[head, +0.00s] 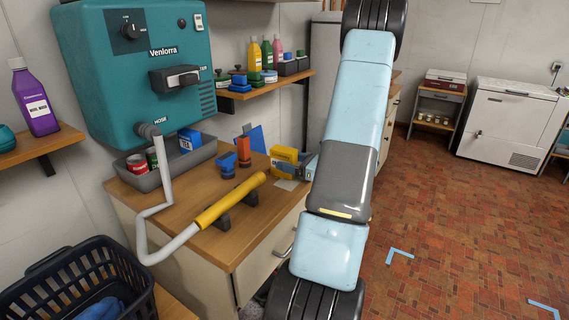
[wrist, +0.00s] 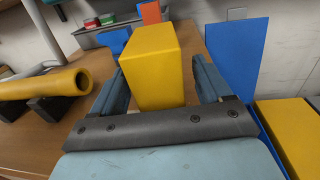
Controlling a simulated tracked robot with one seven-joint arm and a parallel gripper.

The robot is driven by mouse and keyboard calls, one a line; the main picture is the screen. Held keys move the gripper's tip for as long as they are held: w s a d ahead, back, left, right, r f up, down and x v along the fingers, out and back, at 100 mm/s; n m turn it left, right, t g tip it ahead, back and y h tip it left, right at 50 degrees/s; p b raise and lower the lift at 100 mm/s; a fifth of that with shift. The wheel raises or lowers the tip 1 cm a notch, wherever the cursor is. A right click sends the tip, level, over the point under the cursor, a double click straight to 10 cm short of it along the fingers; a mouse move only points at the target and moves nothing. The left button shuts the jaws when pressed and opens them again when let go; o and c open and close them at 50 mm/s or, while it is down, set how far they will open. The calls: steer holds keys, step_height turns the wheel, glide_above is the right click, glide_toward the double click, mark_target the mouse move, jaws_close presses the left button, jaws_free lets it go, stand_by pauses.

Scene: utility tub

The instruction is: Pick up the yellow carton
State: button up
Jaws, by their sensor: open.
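The yellow carton (wrist: 150,65) stands upright between the two blue fingers of my gripper (wrist: 157,75) in the wrist view. My gripper is open, with a small gap visible on the right side of the carton; on the left side I cannot tell whether the finger touches. In the head view, yellow carton faces (head: 284,155) show on the counter behind my arm. There, only a little of my gripper (head: 306,166) shows beside them. The carton's base is hidden by the gripper in the wrist view.
A yellow pipe (head: 230,199) on dark supports lies in front. A blue panel (wrist: 238,52) leans on the wall, with a yellow and blue box (wrist: 292,130) nearby at right. Orange and blue items (head: 243,151) and a grey tray (head: 148,181) stand farther left on the wooden counter (head: 182,222).

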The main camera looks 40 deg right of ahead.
mark_target(281, 159)
steer(key=x, duration=0.3)
steer(key=shift+w+a, duration=0.1)
steer(key=shift+w, duration=0.05)
steer(key=shift+c, duration=0.3)
steer(key=c, duration=1)
